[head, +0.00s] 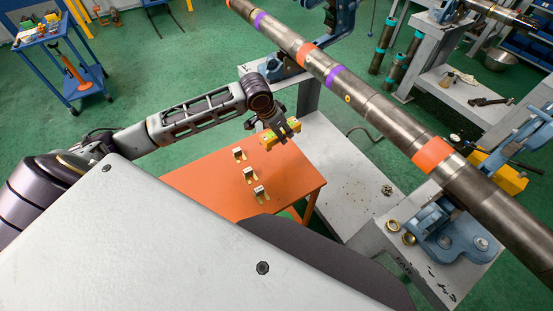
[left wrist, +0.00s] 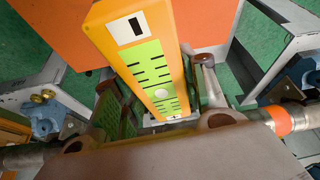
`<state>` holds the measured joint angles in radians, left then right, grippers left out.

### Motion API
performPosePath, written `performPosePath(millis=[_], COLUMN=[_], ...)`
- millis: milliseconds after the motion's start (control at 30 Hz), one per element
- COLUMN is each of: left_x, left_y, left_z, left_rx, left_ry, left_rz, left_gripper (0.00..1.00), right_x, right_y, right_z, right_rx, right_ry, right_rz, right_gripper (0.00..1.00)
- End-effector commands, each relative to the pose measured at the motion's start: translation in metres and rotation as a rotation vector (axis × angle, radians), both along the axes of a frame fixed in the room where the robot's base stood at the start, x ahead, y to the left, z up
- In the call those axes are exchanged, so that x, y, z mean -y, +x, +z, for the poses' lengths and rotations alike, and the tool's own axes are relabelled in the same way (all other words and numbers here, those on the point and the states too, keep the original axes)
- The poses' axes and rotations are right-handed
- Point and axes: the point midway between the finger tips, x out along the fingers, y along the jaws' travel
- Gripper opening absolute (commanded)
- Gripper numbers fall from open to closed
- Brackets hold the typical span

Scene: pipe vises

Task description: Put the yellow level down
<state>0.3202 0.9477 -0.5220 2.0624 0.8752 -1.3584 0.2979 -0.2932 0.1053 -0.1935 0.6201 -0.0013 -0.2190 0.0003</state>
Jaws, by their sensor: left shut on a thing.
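The yellow level (head: 272,142) is held by my left gripper (head: 281,128) near the far edge of the orange table (head: 205,190) in the head view. In the left wrist view the level (left wrist: 147,62) stretches away from between the fingers (left wrist: 160,112). Its face has a light green panel with black marks. The gripper is shut on it. The level looks raised above the tabletop, but the exact gap cannot be told. My right gripper is not in view.
Several small pale brackets, one of them here (head: 248,174), stand in a row on the orange table. A long steel pipe (head: 380,108) with orange and purple bands runs across to the right, above a grey bench (head: 335,160). A blue vise (head: 455,235) stands near the front right.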

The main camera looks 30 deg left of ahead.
Motion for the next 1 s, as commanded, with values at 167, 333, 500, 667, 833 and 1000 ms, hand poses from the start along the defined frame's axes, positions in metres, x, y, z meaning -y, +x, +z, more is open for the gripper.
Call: performPosePath(millis=[167,333,500,667,833,1000], left_x=[-0.004,-0.003,-0.002,-0.001,0.002,0.006], left_y=[0.0,-0.002,-0.005,-0.007,-0.01,-0.012], left_z=[0.0,0.001,0.0,0.0,0.0,0.001], left_rx=[0.002,0.003,0.001,0.002,0.002,0.003], left_ry=[0.003,0.001,0.001,0.001,0.002,0.0], left_rz=[-0.12,-0.234,-0.345,-0.449,-0.562,-0.677], left_gripper=[0.0,0.0,0.0,0.0,0.0,0.0], right_x=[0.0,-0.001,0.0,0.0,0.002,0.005], right_y=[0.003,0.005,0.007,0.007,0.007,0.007], right_z=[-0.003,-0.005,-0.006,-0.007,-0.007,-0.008], right_rx=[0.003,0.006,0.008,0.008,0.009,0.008], right_ry=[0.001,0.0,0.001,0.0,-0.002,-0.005], right_rz=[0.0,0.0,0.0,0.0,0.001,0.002], right_gripper=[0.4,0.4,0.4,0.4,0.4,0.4])
